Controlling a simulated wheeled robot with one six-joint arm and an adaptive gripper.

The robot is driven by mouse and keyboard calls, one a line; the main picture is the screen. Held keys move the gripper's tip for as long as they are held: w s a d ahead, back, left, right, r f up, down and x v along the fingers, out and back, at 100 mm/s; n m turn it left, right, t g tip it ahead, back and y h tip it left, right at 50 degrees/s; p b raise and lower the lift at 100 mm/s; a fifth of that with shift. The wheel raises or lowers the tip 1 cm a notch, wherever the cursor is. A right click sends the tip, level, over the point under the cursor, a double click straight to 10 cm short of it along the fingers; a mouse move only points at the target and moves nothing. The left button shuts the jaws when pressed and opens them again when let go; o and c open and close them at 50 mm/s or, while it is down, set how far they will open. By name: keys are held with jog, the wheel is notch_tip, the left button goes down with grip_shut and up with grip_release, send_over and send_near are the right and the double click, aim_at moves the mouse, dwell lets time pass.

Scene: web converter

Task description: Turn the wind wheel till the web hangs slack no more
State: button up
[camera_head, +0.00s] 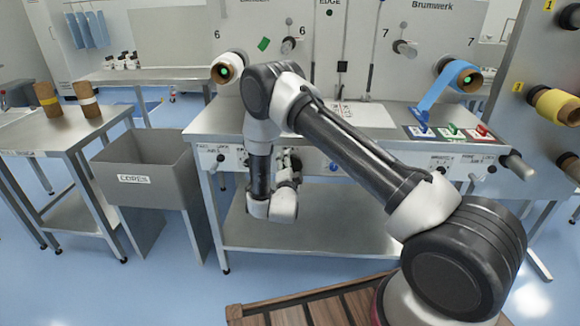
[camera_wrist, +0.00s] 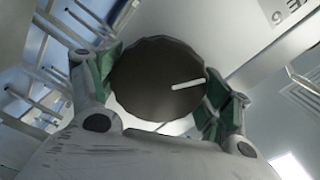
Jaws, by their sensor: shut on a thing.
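The wheel is a dark round knob with a white line on its face (camera_wrist: 160,80). In the wrist view my gripper (camera_wrist: 158,88) has its green pads on either side of it, shut on its rim. In the head view my gripper (camera_head: 289,168) is at the front panel of the steel bench, and my arm hides the wheel. A blue web (camera_head: 436,92) runs from the roll at station 7 down to the bench top. A roll with a white face (camera_head: 228,67) sits at station 6. I cannot tell whether a web hangs slack there.
A grey cores bin (camera_head: 150,170) stands left of the bench, beside a table (camera_head: 60,135) with two brown cores. Blue, green and red items (camera_head: 450,131) lie on the bench at right. A wooden pallet (camera_head: 315,300) lies on the floor in front.

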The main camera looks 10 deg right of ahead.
jog(key=o, duration=1)
jog(key=shift+o, duration=0.2)
jog(key=v, duration=1.2)
